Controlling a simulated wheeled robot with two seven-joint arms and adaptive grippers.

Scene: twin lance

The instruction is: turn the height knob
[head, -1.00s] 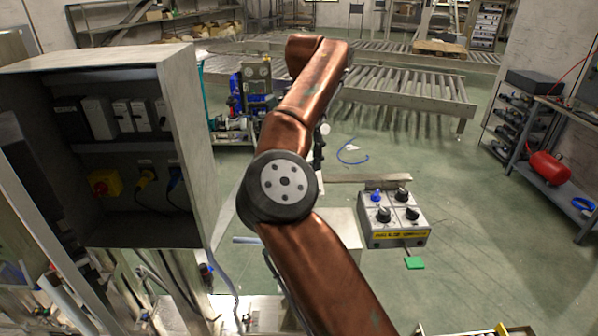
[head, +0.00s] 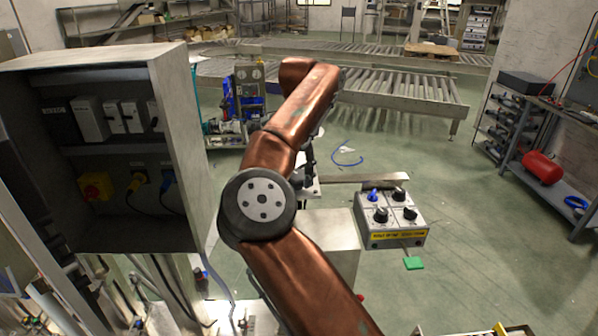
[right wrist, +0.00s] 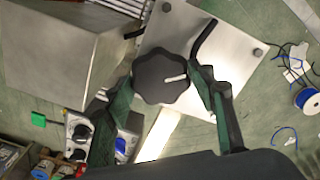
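A black lobed knob (right wrist: 160,80) with a white mark pointing right sits on a bare metal plate (right wrist: 225,45) in the right wrist view. My right gripper (right wrist: 162,76) has one green-padded finger on each side of this knob. The fingers are spread about as wide as the knob, and I cannot tell whether they touch it. No label names the knob. My left gripper is not in view.
A grey control box (head: 392,219) with one blue and several black knobs stands right of my arm. An open electrical cabinet (head: 180,150) stands at left. A roller conveyor (head: 390,95) lies behind. A shelf with a red tank (head: 542,167) is at right.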

